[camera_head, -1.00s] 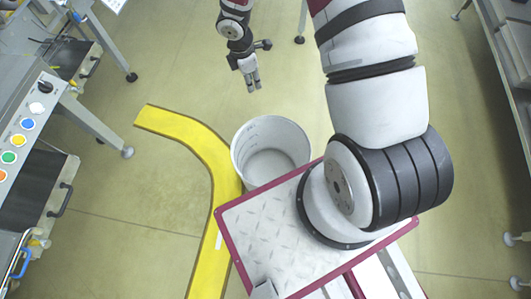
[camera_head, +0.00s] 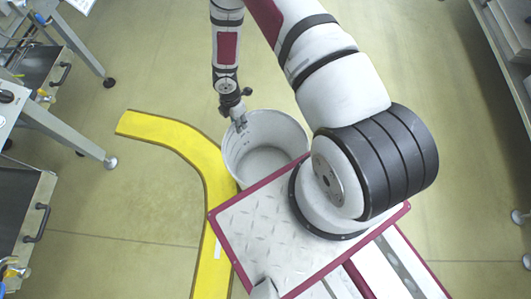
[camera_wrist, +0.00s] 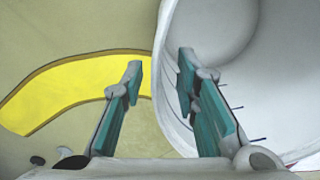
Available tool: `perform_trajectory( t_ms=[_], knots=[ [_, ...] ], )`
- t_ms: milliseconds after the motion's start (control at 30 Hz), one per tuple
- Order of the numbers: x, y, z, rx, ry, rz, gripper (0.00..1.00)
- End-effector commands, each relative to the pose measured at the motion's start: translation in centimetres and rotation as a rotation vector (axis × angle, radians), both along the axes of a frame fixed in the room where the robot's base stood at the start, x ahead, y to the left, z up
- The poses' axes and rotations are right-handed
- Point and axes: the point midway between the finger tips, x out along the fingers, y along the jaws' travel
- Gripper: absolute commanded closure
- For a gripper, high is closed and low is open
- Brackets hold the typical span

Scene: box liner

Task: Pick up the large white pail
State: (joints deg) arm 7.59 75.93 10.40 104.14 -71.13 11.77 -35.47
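The large white pail (camera_head: 280,128) stands upright on the floor in the head view, just beyond the front edge of my base, which hides part of its near side. My gripper (camera_head: 240,123) is at the pail's far left rim. In the wrist view the pail (camera_wrist: 275,70) fills the right side, seen from above and empty. My gripper (camera_wrist: 160,75) is open there. Its left finger is outside the pail over the floor, and its right finger is over the pail's inside. The rim runs between them. I cannot tell whether either finger touches the wall.
A curved yellow floor strip (camera_head: 185,140) passes left of the pail. A workbench with drawers (camera_head: 35,215) stands at the left, and a grey shelf (camera_head: 505,50) at the upper right. Open floor lies beyond the pail and to its right.

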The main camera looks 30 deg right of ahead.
Motion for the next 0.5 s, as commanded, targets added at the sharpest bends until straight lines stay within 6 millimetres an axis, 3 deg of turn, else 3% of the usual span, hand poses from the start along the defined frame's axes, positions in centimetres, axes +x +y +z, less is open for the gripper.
perform_trajectory(
  t_ms=[233,500],
  knots=[
    [-0.1,-0.2,-1.4,-0.001,0.0,0.001,0.72],
    [-0.3,-0.7,-5.1,0.0,0.001,0.001,0.72]
  ],
)
